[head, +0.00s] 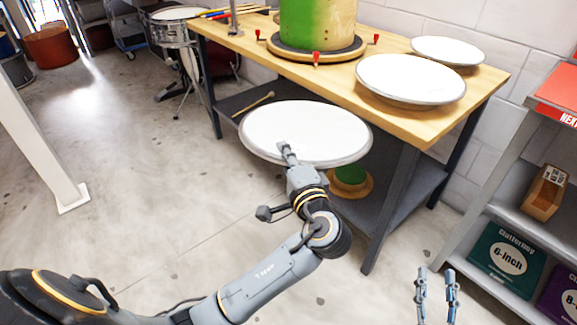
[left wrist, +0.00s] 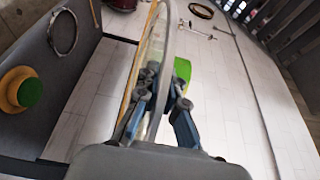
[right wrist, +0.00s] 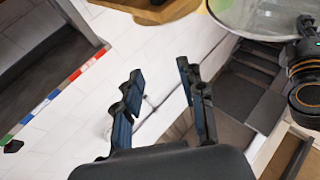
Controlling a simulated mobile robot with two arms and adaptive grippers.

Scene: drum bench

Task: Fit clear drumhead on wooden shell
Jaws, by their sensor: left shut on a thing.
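The drumhead in my left gripper (head: 287,150) is a pale round disc with a grey rim (head: 325,125); it looks see-through in the right wrist view (right wrist: 255,15). The gripper is shut on its near edge and holds it in the air before the bench. In the left wrist view the disc is edge-on between the fingers (left wrist: 165,85). The green and wood-coloured shell (head: 318,22) stands upright on the bench, beyond the held disc and apart from it; its top is cut off. My right gripper (head: 437,285) is open and empty, low at the right; its fingers also show in the right wrist view (right wrist: 155,85).
The shell stands on a round dark base with red clamps (head: 316,57). Two white discs lie on the bench's right part, a larger (head: 410,78) and a smaller (head: 447,50). A shelf with boxes (head: 505,258) stands at the right. A lower shelf holds a drumstick (head: 254,104).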

